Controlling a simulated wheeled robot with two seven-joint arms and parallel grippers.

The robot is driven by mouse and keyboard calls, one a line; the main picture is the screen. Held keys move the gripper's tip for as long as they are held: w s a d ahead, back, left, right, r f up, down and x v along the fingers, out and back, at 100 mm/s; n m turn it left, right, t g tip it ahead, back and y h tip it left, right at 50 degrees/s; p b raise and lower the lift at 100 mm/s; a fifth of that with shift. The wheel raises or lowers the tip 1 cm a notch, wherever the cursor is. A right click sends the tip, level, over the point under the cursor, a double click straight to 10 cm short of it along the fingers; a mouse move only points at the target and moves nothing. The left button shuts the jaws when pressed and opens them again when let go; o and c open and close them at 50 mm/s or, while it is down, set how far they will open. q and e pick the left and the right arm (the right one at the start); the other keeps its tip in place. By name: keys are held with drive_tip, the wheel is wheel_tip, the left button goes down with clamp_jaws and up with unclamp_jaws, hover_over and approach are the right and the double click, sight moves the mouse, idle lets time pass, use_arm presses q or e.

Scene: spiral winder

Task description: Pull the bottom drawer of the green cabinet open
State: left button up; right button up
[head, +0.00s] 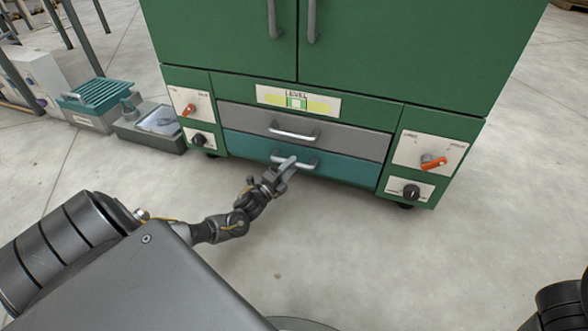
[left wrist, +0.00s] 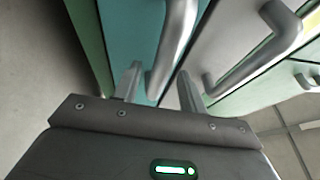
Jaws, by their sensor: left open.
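The green cabinet (head: 222,45) stands ahead of me with two drawers low in its front. The bottom drawer (head: 245,148) is teal and sits closed, flush with the front. Its grey bar handle (head: 308,166) is partly covered by my left gripper (head: 283,166) in the head view. In the left wrist view my left gripper (left wrist: 157,84) is open, and the bottom drawer handle (left wrist: 174,42) lies between its two fingers, with no clear grip on it. My right gripper is out of view; only a part of my right arm shows at the lower right.
The grey upper drawer (head: 350,138) with its own handle (head: 290,134) is closed just above. Panels with orange and black knobs flank the drawers (head: 432,161). Teal and grey boxes (head: 97,101) stand left of the cabinet. The floor before the cabinet (head: 300,230) is clear.

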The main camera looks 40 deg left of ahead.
use_arm(q)
drive_tip(key=shift+w+d+r+b, duration=0.15)
drive_tip(key=shift+w+b, duration=0.15)
drive_tip(key=shift+w, duration=0.7)
clamp_jaws()
